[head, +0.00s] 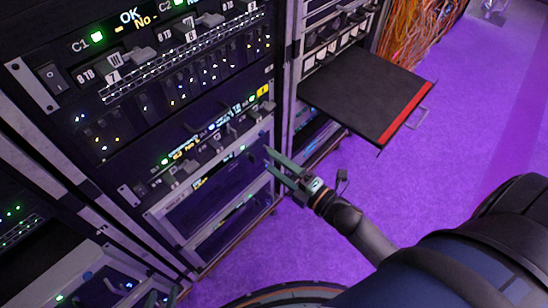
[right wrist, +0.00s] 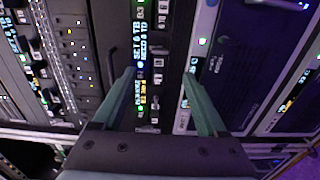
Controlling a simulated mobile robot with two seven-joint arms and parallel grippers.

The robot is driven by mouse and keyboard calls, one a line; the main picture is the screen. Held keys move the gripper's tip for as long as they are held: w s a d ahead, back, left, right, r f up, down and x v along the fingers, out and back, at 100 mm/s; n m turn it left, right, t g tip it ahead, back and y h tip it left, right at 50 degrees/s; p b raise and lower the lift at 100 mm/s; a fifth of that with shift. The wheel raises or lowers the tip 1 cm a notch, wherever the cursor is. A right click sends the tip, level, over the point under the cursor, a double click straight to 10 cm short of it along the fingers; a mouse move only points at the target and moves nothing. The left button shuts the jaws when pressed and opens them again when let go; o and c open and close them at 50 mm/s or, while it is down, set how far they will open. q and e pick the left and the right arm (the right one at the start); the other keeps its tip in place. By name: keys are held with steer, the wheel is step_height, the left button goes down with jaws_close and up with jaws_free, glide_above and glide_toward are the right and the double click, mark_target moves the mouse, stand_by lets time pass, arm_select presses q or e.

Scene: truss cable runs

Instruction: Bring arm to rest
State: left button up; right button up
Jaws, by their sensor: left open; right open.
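My right gripper (head: 280,168) is in the middle of the head view, in front of the lower part of the rack. Its two green fingers are apart with nothing between them. In the right wrist view my right gripper (right wrist: 157,75) points at a rack panel with lit labels, and its fingers are spread and empty. How close the tips are to the panel I cannot tell.
The equipment rack (head: 190,65) with switches and lit displays fills the left. A black pull-out shelf (head: 365,90) with a red edge and handle juts out above and right of my right gripper. Orange cables (head: 420,40) hang behind. The purple floor (head: 460,130) is open at right.

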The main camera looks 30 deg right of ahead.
steer(key=s+a+f+m+g+h+p, duration=0.2)
steer(key=s+m, duration=0.4)
steer(key=m, duration=0.4)
steer(key=s+a+f+m+g+h+p, duration=0.1)
steer(key=s+f+m+g+p, duration=0.3)
steer(key=m, duration=0.5)
steer(key=s+g, duration=0.2)
steer(key=s, duration=0.1)
steer(key=shift+s+a+f+m+h+p, duration=0.3)
steer(key=shift+a+f+m+h+p, duration=0.05)
steer(key=shift+f+m+h+p, duration=0.05)
